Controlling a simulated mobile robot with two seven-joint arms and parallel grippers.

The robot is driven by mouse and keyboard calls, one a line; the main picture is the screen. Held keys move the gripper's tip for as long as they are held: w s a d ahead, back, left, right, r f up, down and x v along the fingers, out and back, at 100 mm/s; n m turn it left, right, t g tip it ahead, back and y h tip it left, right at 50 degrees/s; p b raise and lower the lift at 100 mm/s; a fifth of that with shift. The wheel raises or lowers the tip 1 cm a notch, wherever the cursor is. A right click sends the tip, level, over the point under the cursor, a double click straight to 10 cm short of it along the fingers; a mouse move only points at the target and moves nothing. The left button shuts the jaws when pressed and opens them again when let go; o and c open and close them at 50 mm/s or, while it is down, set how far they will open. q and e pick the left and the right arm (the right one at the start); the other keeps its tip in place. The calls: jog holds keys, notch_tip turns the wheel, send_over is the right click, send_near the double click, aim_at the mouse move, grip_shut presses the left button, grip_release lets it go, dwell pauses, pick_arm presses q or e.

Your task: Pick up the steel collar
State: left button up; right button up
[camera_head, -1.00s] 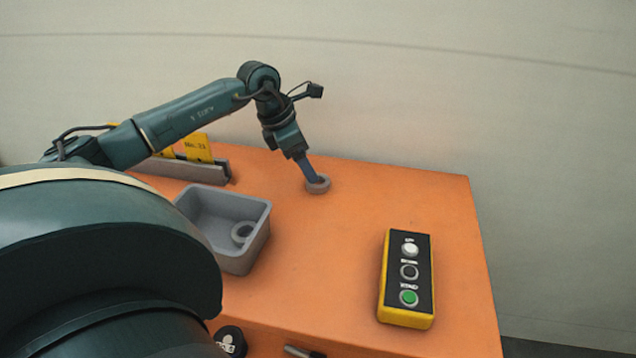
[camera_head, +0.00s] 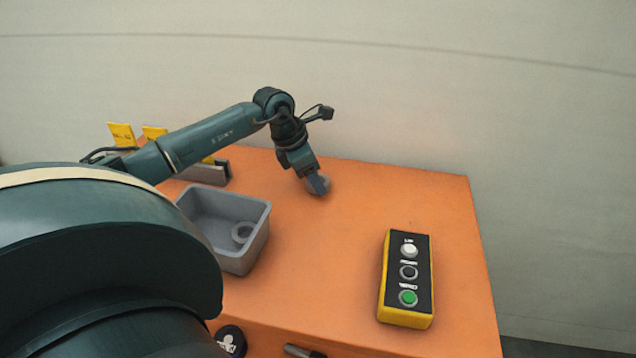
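A grey steel collar (camera_head: 325,181) is at the far part of the orange tabletop, largely hidden by my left gripper (camera_head: 317,188). The gripper points down at the collar, with its fingertips at or against it. I cannot tell whether the fingers are closed on it or whether the collar is off the surface. A second grey ring (camera_head: 242,232) lies inside the grey bin (camera_head: 262,232). My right gripper is not in view.
A yellow control box (camera_head: 383,287) with white, black and green buttons sits on the right of the orange table (camera_head: 340,260). A grey rack with yellow cards (camera_head: 122,136) stands behind the bin. A pale wall rises behind. The table's middle is clear.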

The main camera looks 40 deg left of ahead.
pick_arm(q)
jog(key=c, duration=0.6)
